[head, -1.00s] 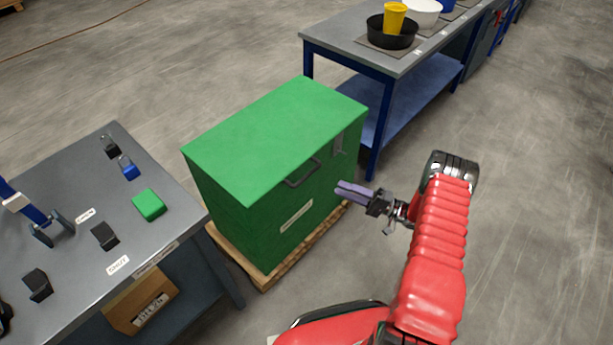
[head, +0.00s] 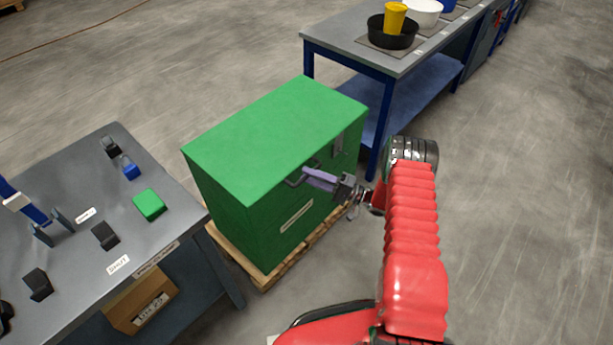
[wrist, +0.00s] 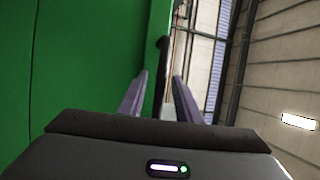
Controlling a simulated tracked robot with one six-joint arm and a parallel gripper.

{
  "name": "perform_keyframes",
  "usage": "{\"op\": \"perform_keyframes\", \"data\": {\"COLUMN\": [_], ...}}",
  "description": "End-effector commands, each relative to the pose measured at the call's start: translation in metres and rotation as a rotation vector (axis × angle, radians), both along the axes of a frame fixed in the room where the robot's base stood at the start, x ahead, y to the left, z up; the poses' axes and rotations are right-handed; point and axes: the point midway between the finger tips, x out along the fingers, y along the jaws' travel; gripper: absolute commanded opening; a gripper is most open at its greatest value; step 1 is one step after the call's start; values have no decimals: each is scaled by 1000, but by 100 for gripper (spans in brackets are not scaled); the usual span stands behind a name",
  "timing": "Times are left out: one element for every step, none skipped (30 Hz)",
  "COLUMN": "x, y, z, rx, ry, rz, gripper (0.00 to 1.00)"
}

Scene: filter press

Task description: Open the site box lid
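The site box (head: 255,205) is a green box with its lid (head: 275,130) shut flat on top. A dark bar handle (head: 292,183) sticks out from the upper front of the box. My gripper (head: 308,177) has its purple fingers at the handle, partly covering its right part in the head view. In the wrist view my gripper (wrist: 160,90) is open. The dark handle (wrist: 162,65) shows between its two fingers, with gaps on both sides. The green face of the box (wrist: 75,60) fills the left of that view.
The box stands on a wooden pallet (head: 266,279). A grey bench (head: 65,255) with padlocks and a small green block is close on the left. A blue-legged table (head: 350,45) with pans stands behind. Open floor (head: 520,200) lies to the right.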

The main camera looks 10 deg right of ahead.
Motion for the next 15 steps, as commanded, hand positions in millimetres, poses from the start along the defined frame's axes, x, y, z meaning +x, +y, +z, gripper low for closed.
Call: {"op": "perform_keyframes", "data": {"x": [2, 3, 3, 4, 4, 4, 4, 4, 4, 4, 4, 4, 4, 4, 4], "y": [3, 5, 6, 7, 7, 7, 7, 7, 7, 7, 7, 7, 7, 7, 7], "z": [1, 1, 1, 2, 2, 2, 2, 2, 2, 2, 2, 2, 2, 2, 2], "rx": [0, 0, 0, 0, 0, 0, 0, 0, 0, 0, 0, 0, 0, 0, 0], "ry": [0, 0, 0, 0, 0, 0, 0, 0, 0, 0, 0, 0, 0, 0, 0], "rz": [1, 1, 1, 1, 1, 1, 0, 0, 0, 0, 0, 0, 0, 0, 0], "gripper": [31, 31, 31, 31, 31, 31, 31, 31, 31, 31, 31, 31, 29, 27, 24]}}
